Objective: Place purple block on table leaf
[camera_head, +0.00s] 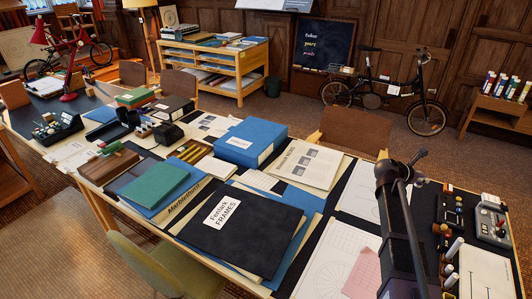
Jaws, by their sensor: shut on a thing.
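I cannot make out a purple block in the head view. A long table (185,243) with a light wood edge runs from the upper left to the lower right, and I cannot tell which part of it is the table leaf. A dark jointed arm (395,180), which looks like mine, rises at the right over the table. My gripper cannot be made out, and neither can anything held in it.
A black folder (240,228), a green book (154,185) and a blue box (251,142) crowd the table. A grey device (490,220) and small items fill its right end. A green chair (160,265) stands at the front. Carpet is free behind the table.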

